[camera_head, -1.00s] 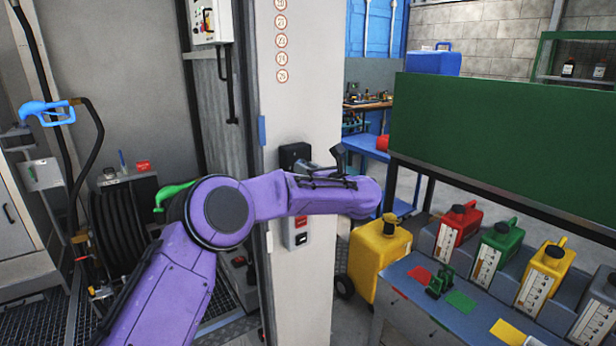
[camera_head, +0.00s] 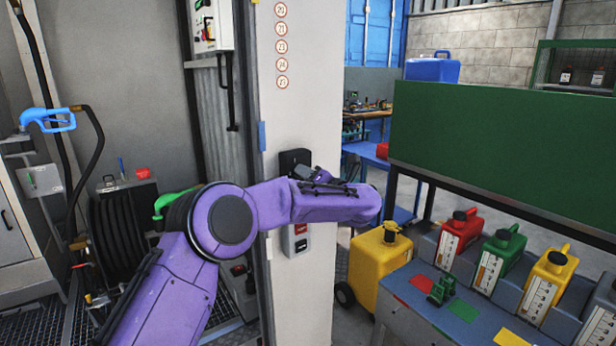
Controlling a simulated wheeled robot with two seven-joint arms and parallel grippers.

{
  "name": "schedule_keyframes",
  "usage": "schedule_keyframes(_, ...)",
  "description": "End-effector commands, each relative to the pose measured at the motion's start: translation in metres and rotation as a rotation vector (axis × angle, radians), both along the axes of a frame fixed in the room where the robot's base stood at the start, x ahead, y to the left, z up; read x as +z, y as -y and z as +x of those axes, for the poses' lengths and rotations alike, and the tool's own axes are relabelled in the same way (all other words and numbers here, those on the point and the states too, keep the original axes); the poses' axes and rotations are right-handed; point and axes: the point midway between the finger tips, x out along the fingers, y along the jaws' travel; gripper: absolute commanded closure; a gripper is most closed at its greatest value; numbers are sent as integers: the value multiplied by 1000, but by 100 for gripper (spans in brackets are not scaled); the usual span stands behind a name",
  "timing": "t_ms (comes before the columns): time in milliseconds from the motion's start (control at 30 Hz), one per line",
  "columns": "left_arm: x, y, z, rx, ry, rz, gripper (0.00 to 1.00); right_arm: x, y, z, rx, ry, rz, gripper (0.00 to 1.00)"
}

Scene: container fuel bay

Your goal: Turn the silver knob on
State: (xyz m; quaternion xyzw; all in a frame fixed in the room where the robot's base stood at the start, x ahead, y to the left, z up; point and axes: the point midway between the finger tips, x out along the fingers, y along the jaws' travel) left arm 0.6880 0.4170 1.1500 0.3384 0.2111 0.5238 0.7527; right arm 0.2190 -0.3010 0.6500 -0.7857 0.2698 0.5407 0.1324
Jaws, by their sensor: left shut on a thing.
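A black box (camera_head: 291,160) is mounted on the pale pillar (camera_head: 308,115) in the middle of the head view. My left gripper (camera_head: 304,173) is at the front of this box, dark and small behind my purple forearm and wrist. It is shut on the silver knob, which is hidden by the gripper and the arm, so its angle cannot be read. My right gripper is not in view.
Below my arm, a grey panel with a red switch (camera_head: 301,229) sits on the pillar. A yellow wheeled can (camera_head: 380,272) stands right of it. A table with several coloured jerrycans and a green board (camera_head: 500,140) fill the right. A hose reel and blue nozzle (camera_head: 47,119) are at left.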

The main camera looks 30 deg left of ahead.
Motion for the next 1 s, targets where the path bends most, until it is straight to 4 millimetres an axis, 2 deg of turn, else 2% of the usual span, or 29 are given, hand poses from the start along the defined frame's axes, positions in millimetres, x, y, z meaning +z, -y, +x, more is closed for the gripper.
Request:
schedule_keyframes(500, -3, 0, 0, 1, -21, 5, 99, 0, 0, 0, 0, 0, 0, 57)
schedule_keyframes(533, -3, 0, 0, 1, -21, 5, 59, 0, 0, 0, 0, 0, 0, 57)
schedule_keyframes(600, -2, 0, 0, 0, -20, 6, 43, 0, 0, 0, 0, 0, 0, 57)
schedule_keyframes(867, -1, 1, 0, 0, -18, 6, 43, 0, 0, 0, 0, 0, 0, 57)
schedule_keyframes(1000, -4, 16, -5, -4, -17, 6, 43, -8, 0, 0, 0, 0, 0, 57)
